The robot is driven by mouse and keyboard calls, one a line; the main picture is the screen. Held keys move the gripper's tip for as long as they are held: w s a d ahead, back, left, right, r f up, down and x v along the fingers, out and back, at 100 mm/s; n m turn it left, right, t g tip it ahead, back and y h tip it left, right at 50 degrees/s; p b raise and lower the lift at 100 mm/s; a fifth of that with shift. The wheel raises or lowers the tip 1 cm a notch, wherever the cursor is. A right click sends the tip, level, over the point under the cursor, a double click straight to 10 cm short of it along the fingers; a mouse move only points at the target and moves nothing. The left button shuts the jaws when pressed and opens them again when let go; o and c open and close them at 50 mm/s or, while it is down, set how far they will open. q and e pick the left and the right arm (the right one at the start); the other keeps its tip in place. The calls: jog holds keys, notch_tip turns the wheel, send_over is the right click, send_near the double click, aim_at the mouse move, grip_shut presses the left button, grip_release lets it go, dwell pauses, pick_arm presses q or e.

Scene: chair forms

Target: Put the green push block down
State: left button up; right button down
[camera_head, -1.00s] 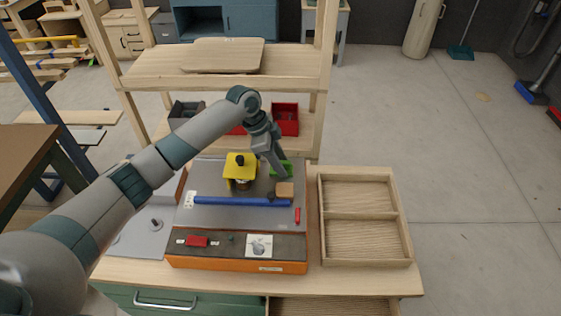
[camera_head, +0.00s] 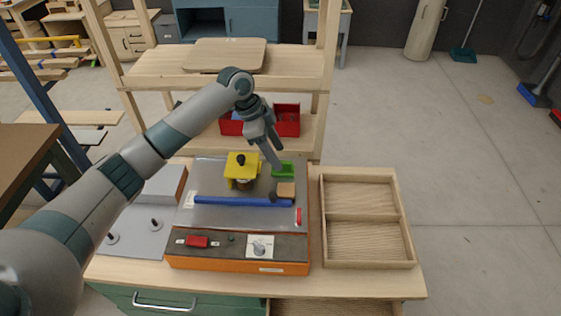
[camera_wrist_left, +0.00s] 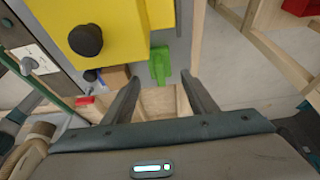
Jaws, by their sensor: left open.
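The green push block (camera_head: 283,170) rests on the grey top of the machine, right of the yellow guard with its black knob (camera_head: 241,166). It also shows in the left wrist view (camera_wrist_left: 159,64), ahead of the fingers. My left gripper (camera_head: 276,165) is just above and beside the block in the head view. In the left wrist view its two fingers (camera_wrist_left: 162,85) are spread apart with nothing between them. The block looks clear of both fingers. My right gripper is in neither view.
A blue fence bar (camera_head: 240,201) lies across the machine, with a small wooden block (camera_head: 286,189) by its right end. An empty two-compartment wooden tray (camera_head: 366,219) stands to the right. Red bins (camera_head: 287,121) sit on the shelf behind.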

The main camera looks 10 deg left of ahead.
pick_arm(q)
jog(key=b+v, duration=0.1)
jog(key=v, duration=0.6)
jog(key=shift+r, duration=0.1)
dwell(0.6)
